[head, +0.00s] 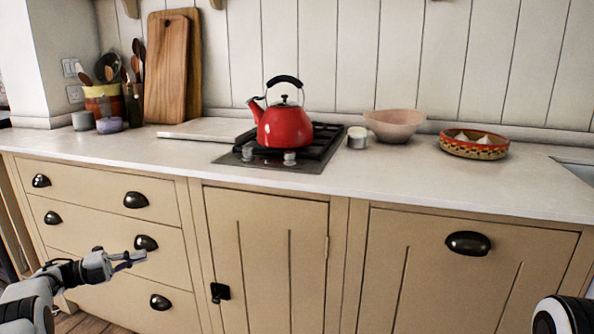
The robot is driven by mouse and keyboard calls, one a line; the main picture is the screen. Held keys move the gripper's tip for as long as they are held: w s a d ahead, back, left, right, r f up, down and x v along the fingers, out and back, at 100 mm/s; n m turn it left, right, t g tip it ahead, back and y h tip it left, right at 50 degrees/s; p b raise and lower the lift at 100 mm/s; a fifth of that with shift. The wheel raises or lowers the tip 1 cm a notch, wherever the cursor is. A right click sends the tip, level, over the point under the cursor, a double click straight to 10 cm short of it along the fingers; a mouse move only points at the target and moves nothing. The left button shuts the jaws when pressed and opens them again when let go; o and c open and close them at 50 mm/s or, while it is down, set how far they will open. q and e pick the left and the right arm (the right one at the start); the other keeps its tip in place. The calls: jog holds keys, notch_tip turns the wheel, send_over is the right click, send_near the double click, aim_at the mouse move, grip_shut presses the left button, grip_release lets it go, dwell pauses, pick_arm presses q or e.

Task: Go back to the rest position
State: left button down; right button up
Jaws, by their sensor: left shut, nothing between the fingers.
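My left gripper (134,259) is at the lower left of the head view, in front of the cream drawers and below the counter's edge. Its fingers are shut with nothing between them. It appears just below a dark cup handle (146,243) on the drawers; I cannot tell whether it touches the front. Only a white and black part of my right arm shows at the lower right corner, and the right gripper is out of view.
A red kettle (285,128) stands on the black hob (321,150). A pink bowl (394,125), a patterned bowl (474,150), wooden boards (166,70) and a utensil pot (103,100) line the white counter (420,185). All drawers and doors look closed.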

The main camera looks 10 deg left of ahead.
pick_arm(q)
jog(key=w+d+f+n+t+y, duration=0.1)
jog(key=w+d+f+n+t, duration=0.3)
jog(key=d, duration=1)
jog(key=w+d+f+n+g, duration=0.1)
jog(key=w+d+f+n, duration=0.35)
jog(key=d, duration=0.85)
jog(key=s+d+f+n+g+y, duration=0.2)
jog(key=s+d+f+n+y, duration=0.3)
jog(key=s+d+f+n, duration=0.4)
jog(key=s+d+f+n+g+y, duration=0.25)
jog(key=s+f+n+g, duration=0.2)
jog(key=s+f, duration=0.6)
jog(key=s+a+n+g+y, duration=0.3)
jog(key=s+g, duration=0.1)
jog(key=s, duration=0.9)
jog(key=s+a+n+g+y, duration=0.2)
jog(key=s+g, duration=0.2)
jog(key=s, duration=1)
notch_tip(320, 180, up, 22)
jog(key=s+n+p, duration=0.1)
jog(key=p, duration=2.2)
jog(key=shift+a+r+g, duration=0.2)
jog(key=shift+a+g, duration=0.15)
jog(key=shift+a, duration=0.1)
